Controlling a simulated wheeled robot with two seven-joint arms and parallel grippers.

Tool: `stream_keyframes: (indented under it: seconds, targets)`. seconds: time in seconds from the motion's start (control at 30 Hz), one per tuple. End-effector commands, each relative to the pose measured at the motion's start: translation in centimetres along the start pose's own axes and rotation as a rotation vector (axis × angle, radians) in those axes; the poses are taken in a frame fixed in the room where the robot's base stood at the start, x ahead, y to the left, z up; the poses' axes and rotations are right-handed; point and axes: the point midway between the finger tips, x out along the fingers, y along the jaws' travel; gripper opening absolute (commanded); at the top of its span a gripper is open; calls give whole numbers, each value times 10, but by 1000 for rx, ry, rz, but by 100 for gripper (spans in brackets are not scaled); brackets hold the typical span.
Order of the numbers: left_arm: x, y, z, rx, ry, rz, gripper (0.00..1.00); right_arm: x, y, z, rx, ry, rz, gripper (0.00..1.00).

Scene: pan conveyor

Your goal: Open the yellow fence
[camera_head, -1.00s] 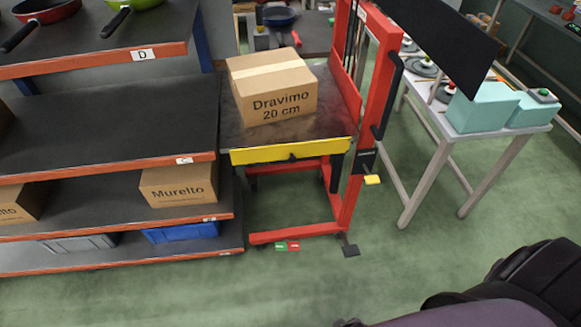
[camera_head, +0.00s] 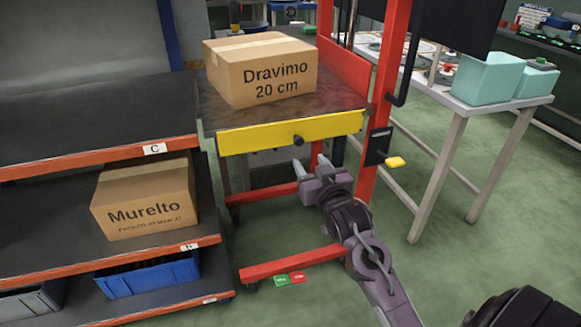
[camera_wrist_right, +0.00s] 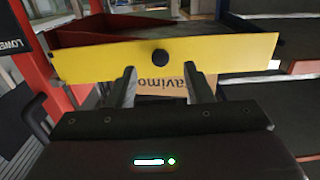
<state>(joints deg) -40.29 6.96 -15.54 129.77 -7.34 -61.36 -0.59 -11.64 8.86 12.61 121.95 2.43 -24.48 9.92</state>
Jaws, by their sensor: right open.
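The yellow fence (camera_head: 290,132) is an upright board along the front edge of the red lift's dark platform, with a round black knob (camera_head: 298,140) at its middle. It is closed across the front. My right gripper (camera_head: 309,168) is open and empty, just below and in front of the fence. In the right wrist view the fence (camera_wrist_right: 215,55) spans the picture and the knob (camera_wrist_right: 160,58) sits above and between the two fingertips (camera_wrist_right: 160,75), not between the fingers. My left gripper is not in view.
A "Dravimo 20 cm" box (camera_head: 262,75) stands on the platform behind the fence. The red lift post (camera_head: 392,70) with a yellow lever (camera_head: 395,163) is right of my gripper. A shelf rack (camera_head: 95,155) stands left, holding a "Murelto" box (camera_head: 145,200). Green floor is free in front.

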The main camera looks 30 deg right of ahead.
Motion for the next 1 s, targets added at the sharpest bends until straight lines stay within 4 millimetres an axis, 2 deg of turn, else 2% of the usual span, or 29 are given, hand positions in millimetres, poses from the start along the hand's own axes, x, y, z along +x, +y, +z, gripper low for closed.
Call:
stream_keyframes:
  seconds: [0.17, 0.5, 0.63, 0.8, 1.0]
  targets:
    - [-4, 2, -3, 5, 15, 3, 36, 2, 2, -12, 3, 34, 3, 46]
    - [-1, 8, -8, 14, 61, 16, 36, 52, 2, -14, 3, 33, 3, 46]
    - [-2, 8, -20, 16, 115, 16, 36, 66, 1, -13, 3, 31, 3, 46]
    - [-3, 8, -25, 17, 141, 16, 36, 74, 2, -14, 3, 30, 3, 46]
    - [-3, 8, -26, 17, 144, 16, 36, 74, 2, -14, 3, 30, 3, 46]
